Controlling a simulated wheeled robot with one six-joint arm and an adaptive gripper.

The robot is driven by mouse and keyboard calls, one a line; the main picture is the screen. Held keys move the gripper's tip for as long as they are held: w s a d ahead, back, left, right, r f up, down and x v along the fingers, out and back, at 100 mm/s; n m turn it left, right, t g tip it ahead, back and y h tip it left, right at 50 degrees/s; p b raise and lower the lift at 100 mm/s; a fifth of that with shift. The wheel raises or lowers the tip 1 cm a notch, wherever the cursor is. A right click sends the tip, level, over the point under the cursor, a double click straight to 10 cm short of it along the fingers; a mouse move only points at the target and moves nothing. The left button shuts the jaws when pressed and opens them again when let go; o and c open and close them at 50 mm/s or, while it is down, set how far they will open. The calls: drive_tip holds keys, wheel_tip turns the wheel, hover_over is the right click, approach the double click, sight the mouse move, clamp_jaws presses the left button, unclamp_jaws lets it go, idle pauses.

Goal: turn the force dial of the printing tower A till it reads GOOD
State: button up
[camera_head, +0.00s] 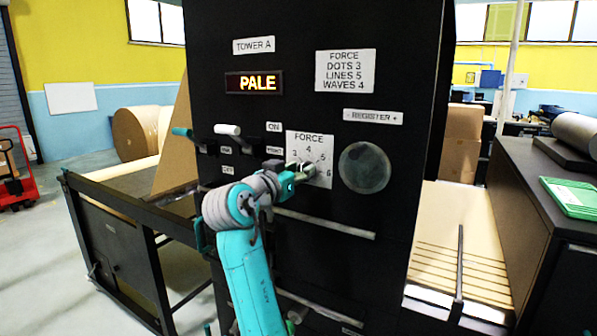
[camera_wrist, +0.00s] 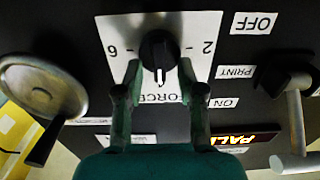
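The black force dial (camera_wrist: 158,50) sits on a white FORCE plate (camera_head: 325,150) numbered about 2 to 6 on the black printing tower A (camera_head: 290,25). In the upside-down wrist view its white mark points toward the word FORCE, upward on the panel, roughly where 4 stands. The lit display (camera_head: 255,83) reads PALE. My gripper (camera_wrist: 160,72) is at the dial, one finger on each side. Slim gaps seem to show between fingers and knob, so it looks open around it. In the head view my gripper (camera_head: 300,176) hides most of the dial.
A sign (camera_head: 344,71) reads FORCE, DOTS 3, LINES 5, WAVES 4. A round register handwheel (camera_head: 364,168) is just right of the dial. Levers, including a white-handled one (camera_head: 228,130), stick out at the left. A bar (camera_head: 325,224) runs below.

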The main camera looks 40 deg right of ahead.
clamp_jaws()
drive_tip(key=shift+s+d+f+m, duration=0.1)
drive_tip(key=shift+s+m, duration=0.1)
drive_tip(key=shift+m, duration=2)
drive_tip(key=shift+s+f+m, duration=0.1)
drive_tip(key=shift+s+m, duration=0.05)
drive_tip(key=shift+m, duration=2.05)
unclamp_jaws()
